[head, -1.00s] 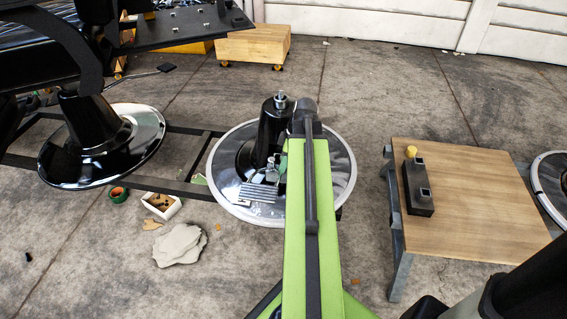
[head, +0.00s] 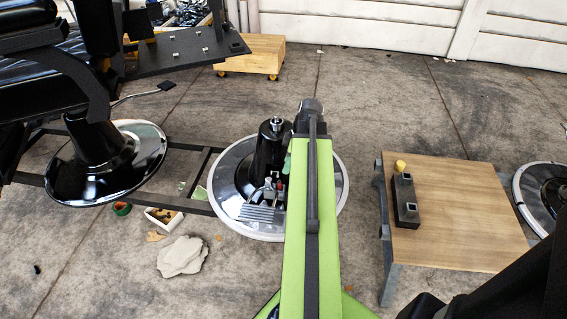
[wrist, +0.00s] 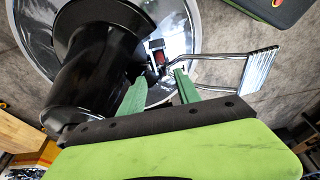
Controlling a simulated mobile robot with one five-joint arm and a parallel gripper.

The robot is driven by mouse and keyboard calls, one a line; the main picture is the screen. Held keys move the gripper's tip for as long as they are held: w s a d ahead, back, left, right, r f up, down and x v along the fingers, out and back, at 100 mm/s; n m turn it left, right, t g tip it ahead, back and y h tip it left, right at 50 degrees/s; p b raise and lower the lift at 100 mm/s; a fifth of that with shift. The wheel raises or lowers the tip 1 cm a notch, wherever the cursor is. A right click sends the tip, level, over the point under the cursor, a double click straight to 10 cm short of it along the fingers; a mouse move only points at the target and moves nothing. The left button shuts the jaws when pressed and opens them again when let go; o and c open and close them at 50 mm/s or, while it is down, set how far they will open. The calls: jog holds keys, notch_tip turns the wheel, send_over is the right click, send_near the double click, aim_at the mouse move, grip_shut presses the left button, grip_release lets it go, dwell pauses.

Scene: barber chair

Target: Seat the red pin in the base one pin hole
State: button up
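Base one appears to be the round chrome base (head: 233,208) with a black column (head: 268,150), in the middle of the head view. In the wrist view its chrome disc (wrist: 180,22) fills the upper part. A small red piece, apparently the red pin (wrist: 160,58), sits at a dark bracket beside the column. It also shows as a red speck in the head view (head: 280,184). My gripper (wrist: 161,78) has its green fingers apart, with the red piece just beyond and between the tips. I cannot make out the pin hole or how deep the pin sits.
A chrome footrest (wrist: 262,66) projects from the base, close to the right finger. Another barber chair (head: 98,160) stands at the left. A grey slab (head: 182,256) lies on the floor.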

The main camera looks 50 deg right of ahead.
jog(key=shift+s+d+r, duration=0.1)
jog(key=shift+r, duration=0.4)
jog(key=w+a+m+g, duration=0.1)
jog(key=w+a, duration=0.4)
jog(key=a, duration=0.4)
jog(key=w+a+m+g, duration=0.1)
jog(key=w+a+m, duration=0.1)
jog(key=w+a, duration=0.6)
jog(key=a+m+h, duration=0.1)
jog(key=a+m, duration=0.2)
jog(key=a, duration=2.2)
jog(key=shift+w+f+g+h, duration=0.25)
jog(key=shift+f+g+h, duration=0.05)
jog(key=shift+f, duration=0.15)
jog(key=shift+r, duration=0.1)
